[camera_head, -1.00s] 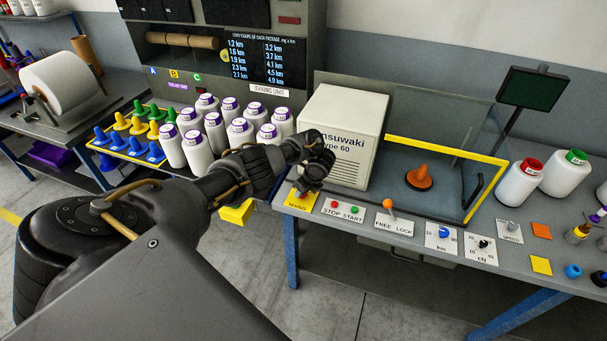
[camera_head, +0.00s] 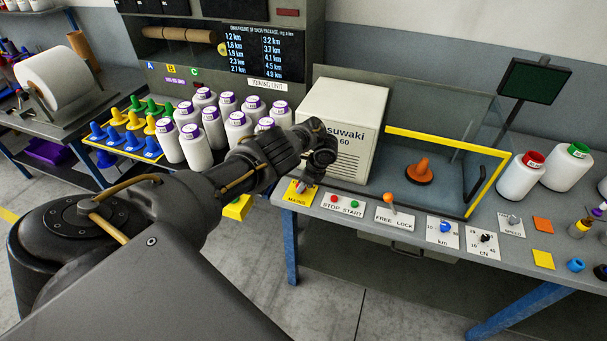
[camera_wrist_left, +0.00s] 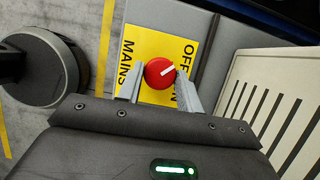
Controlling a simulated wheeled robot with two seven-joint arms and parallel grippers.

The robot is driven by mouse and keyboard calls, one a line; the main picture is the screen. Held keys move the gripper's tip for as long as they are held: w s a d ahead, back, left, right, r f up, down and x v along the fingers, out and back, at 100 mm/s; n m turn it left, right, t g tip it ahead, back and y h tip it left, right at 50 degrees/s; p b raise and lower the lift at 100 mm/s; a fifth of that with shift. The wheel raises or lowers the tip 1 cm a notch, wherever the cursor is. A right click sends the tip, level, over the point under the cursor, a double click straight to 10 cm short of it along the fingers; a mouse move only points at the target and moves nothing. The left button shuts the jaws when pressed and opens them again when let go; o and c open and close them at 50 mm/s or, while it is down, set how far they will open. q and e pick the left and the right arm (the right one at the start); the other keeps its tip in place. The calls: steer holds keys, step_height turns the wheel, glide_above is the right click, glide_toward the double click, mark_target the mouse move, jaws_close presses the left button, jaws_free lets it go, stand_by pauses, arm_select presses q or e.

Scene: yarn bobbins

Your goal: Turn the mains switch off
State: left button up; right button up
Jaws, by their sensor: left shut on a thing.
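The mains switch is a round red knob (camera_wrist_left: 160,73) with a white line, on a yellow plate (camera_head: 296,195) lettered MAINS at the left end of the bench. The plate also shows in the left wrist view (camera_wrist_left: 152,35), with OFF and ON beside the knob. The white line points to the side of the plate bearing these words, between OFF and ON. My left gripper (camera_wrist_left: 158,82) is shut on the red knob, one finger on either side. In the head view the left gripper (camera_head: 308,183) is over the plate and largely hides the knob. My right gripper is not in view.
The cream machine housing (camera_head: 345,115) stands just behind the gripper. A STOP START panel (camera_head: 342,205) and a FREE LOCK lever (camera_head: 389,198) lie to the right. Several white bobbins (camera_head: 195,150) stand behind my left arm.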

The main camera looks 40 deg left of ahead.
arm_select(q)
steer(key=shift+w, duration=0.1)
steer(key=o, duration=1)
steer(key=p+v, duration=0.2)
steer(key=v, duration=0.9)
steer(key=shift+f, duration=0.1)
